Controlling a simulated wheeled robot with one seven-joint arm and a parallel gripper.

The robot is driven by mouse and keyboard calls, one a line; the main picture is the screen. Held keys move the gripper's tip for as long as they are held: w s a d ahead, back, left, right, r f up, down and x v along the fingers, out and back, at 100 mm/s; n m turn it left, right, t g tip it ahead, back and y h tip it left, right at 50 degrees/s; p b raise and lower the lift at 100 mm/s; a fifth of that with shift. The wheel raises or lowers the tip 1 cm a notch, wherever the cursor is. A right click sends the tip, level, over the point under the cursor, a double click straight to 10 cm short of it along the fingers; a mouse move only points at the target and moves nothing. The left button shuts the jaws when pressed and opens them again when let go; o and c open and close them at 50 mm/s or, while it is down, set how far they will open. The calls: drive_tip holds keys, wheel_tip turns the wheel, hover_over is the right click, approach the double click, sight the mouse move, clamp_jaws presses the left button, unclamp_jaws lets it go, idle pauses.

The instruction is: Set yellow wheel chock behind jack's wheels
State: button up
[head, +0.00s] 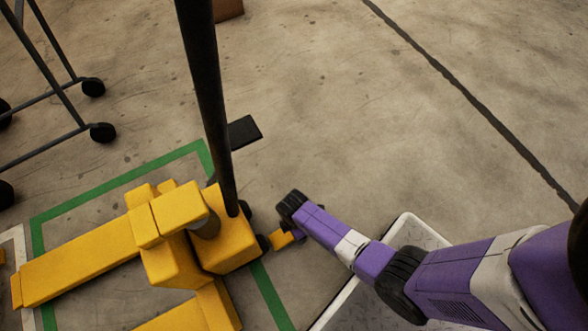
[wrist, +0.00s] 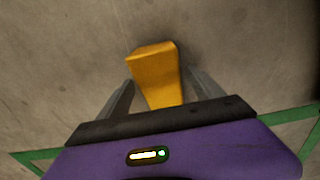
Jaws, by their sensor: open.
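The yellow wheel chock (head: 283,240) is on the floor just right of the jack's dark wheel (head: 263,243), close to it; I cannot tell whether they touch. The yellow pallet jack (head: 232,240) stands at the lower left in the head view, with its black handle rising. My gripper (head: 296,234) is low at the chock, its fingers mostly hidden there. In the wrist view the chock (wrist: 153,72) lies between the two grey fingers of my gripper (wrist: 160,84), which are open with gaps beside it.
Green floor lines (head: 120,178) run around the jack. A wheeled metal cart (head: 62,95) stands at the upper left. A black flat piece (head: 243,132) is behind the handle, and a brown box (head: 228,9) is at the top. The floor at upper right is clear.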

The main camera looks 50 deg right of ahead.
wheel_tip(320, 180, up, 10)
drive_tip(key=p, duration=0.5)
drive_tip(key=shift+p, duration=0.3)
drive_tip(key=shift+r, duration=0.1)
drive_tip(key=s+a+r+m+t, duration=0.7)
drive_tip(key=s+r, duration=0.1)
drive_tip(key=r, duration=0.2)
drive_tip(key=s+d+r+m+t, duration=0.2)
drive_tip(key=r, duration=0.9)
drive_tip(key=s+d+r+m+t, duration=0.2)
drive_tip(key=r+m+t, duration=0.1)
drive_tip(key=r, duration=0.8)
drive_tip(key=s+d+r+m+t, duration=0.2)
drive_tip(key=d+r+t, duration=0.1)
drive_tip(key=r, duration=0.9)
drive_tip(key=shift+s, duration=0.25)
